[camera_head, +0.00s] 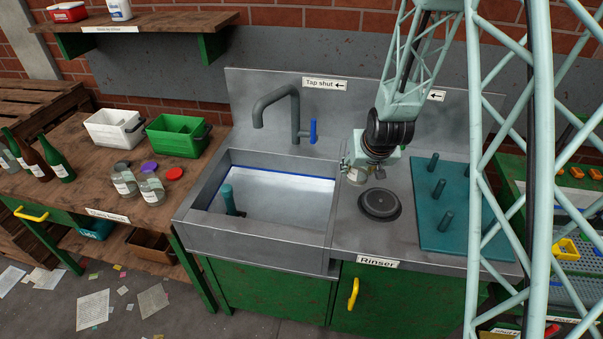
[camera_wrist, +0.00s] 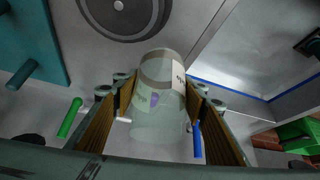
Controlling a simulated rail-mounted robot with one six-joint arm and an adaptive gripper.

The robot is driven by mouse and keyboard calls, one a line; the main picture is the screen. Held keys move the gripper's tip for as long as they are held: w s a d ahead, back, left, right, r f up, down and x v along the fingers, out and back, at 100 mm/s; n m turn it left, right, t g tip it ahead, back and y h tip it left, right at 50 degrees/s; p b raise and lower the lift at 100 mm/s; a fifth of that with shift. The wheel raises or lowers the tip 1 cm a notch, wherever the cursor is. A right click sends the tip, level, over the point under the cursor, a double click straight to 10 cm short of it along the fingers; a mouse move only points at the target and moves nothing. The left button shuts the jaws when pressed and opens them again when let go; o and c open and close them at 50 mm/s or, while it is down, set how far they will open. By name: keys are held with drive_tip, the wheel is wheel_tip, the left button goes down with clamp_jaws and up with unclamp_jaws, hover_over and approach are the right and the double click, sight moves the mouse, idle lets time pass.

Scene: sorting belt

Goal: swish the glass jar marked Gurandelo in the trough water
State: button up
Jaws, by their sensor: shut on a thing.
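My gripper (camera_head: 360,167) is shut on a clear glass jar (camera_head: 355,175), held above the steel counter just right of the trough. In the wrist view the jar (camera_wrist: 160,95) sits between the two ribbed finger pads of my gripper (camera_wrist: 165,108). A pale label shows on its side, but I cannot read the name. The trough (camera_head: 332,215) is a steel sink with pale water (camera_head: 280,195) in it and a blue line along its inner wall. The jar is apart from the water.
A round black rinser (camera_head: 380,204) is set in the counter below the jar. A teal peg board (camera_head: 460,225) stands to the right. A tap (camera_head: 270,103) arches behind the trough, and a teal post (camera_head: 228,198) stands in it. More jars (camera_head: 150,187) are on the left bench.

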drive_tip(key=s+a+n+y+p, duration=0.1)
drive_tip(key=a+n+p, duration=0.1)
drive_tip(key=a, duration=0.7)
drive_tip(key=s+a+n+g+y+p, duration=0.1)
drive_tip(key=a+n, duration=0.3)
drive_tip(key=a, duration=0.6)
drive_tip(key=shift+a+r+y+p, duration=0.15)
drive_tip(key=shift+r+y+p, duration=0.25)
drive_tip(key=shift+y+p, duration=0.4)
drive_tip(key=shift+s+f, duration=0.1)
drive_tip(key=shift+f, duration=0.05)
drive_tip(key=shift+f+b, duration=8.15)
drive_tip(key=shift+f, duration=2.6)
drive_tip(key=shift+s+f, duration=0.1)
drive_tip(key=shift+f, duration=0.05)
